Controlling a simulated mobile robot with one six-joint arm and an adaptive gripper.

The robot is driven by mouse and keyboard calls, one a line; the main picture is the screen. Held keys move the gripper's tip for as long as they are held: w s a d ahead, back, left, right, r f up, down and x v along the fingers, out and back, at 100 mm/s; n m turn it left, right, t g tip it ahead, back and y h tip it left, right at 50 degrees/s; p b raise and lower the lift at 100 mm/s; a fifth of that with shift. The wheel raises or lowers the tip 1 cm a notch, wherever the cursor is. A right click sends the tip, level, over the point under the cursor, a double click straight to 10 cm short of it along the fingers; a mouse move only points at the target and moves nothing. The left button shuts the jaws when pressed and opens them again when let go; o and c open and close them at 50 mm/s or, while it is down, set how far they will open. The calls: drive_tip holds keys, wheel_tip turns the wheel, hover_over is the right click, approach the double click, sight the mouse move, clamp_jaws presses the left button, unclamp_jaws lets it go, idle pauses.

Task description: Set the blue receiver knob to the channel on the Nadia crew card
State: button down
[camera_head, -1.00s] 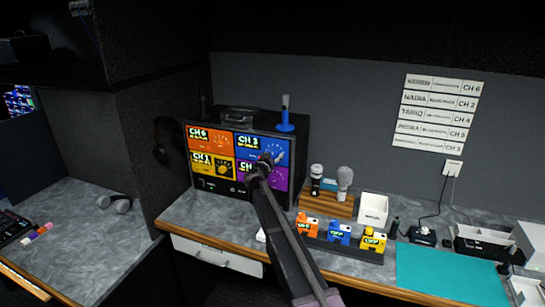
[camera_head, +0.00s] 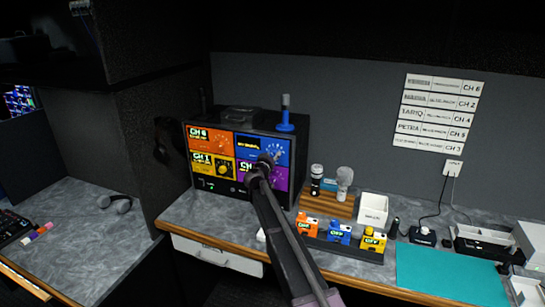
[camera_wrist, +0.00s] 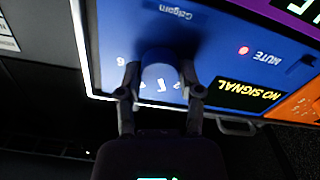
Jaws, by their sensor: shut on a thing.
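The receiver rack (camera_head: 214,197) stands on the counter with orange, blue, yellow and purple panels. Its blue panel (camera_head: 247,140) has a display of small yellow text, which reads NO SIGNAL in the wrist view (camera_wrist: 252,95), where the panel is upside down. My gripper (camera_head: 266,160) reaches the panel's lower right in the head view. In the wrist view my gripper (camera_wrist: 160,78) is shut on the blue knob (camera_wrist: 158,62), a finger on each side. White channel marks show around the knob; its pointer is unclear. The Nadia crew card (camera_head: 440,100), second in the wall stack, shows CH 2.
The orange panel (camera_head: 209,139) reads CH 6 and the yellow panel (camera_head: 213,166) CH 1. The purple panel (camera_head: 275,178) is partly behind my arm. Microphones on a wooden block (camera_head: 326,204) and several coloured packs stand to the right. A teal mat (camera_head: 450,272) lies clear.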

drive_tip(key=shift+w+n, duration=0.1)
drive_tip(key=shift+n, duration=1.4)
drive_tip(key=shift+c, duration=1.3)
unclamp_jaws()
drive_tip(key=v, duration=1.2)
